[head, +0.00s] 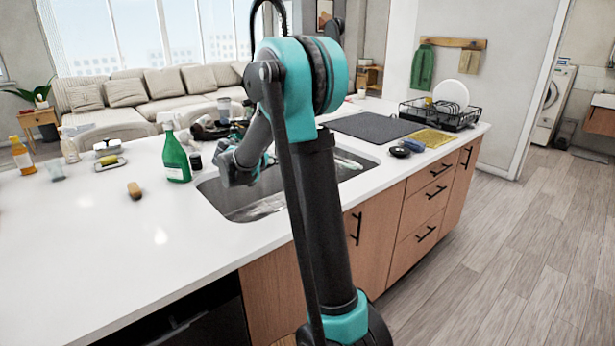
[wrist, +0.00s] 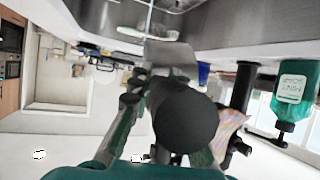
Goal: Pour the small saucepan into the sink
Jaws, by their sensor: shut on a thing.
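My gripper (head: 240,168) is over the left part of the steel sink (head: 262,207) in the head view. In the wrist view, which is turned over, my gripper (wrist: 158,98) is shut on a thick dark handle with a round end, the small saucepan's handle (wrist: 186,118). A grey metal piece (wrist: 172,58) beyond the handle looks like part of the saucepan. The sink (wrist: 215,20) lies behind it, at the top of that picture. The saucepan's bowl and contents are mostly hidden, so I cannot tell its tilt.
A green bottle (head: 176,158) stands close left of the sink; it also shows in the wrist view (wrist: 293,92). Dark items (head: 208,130) and a glass are behind my gripper. A dark mat (head: 372,127) and dish rack (head: 440,115) are right. The near-left counter is clear.

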